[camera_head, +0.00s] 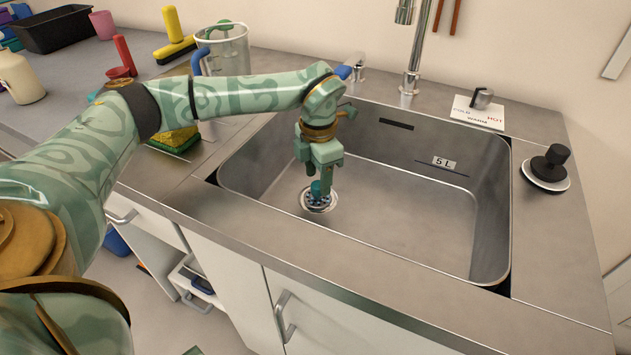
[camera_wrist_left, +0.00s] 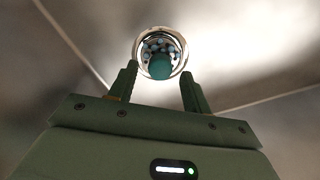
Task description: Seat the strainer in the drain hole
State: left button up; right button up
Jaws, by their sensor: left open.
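The strainer (camera_wrist_left: 160,66) is a round perforated piece with a teal knob, and in the left wrist view it sits within the shiny ring of the drain hole (camera_wrist_left: 138,60). In the head view the drain hole (camera_head: 318,207) is in the sink floor, and part of the strainer is hidden behind my gripper. My left gripper (camera_head: 321,186) points down over the drain. In the left wrist view its two fingers (camera_wrist_left: 158,92) are apart, with the knob ahead of and between their tips. I cannot tell whether the strainer is fully flush. My right gripper is not in view.
The steel sink basin (camera_head: 420,210) has walls all round; its right side is empty. A faucet (camera_head: 410,75) stands behind it. A black plug (camera_head: 548,165) lies on the right counter. A clear jug (camera_head: 226,50) and a sponge (camera_head: 176,138) are at the left.

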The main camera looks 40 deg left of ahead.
aim_at(318, 183)
pick_arm(q)
notch_tip(318, 183, up, 9)
jog(key=p, duration=0.3)
jog(key=shift+f, duration=0.2)
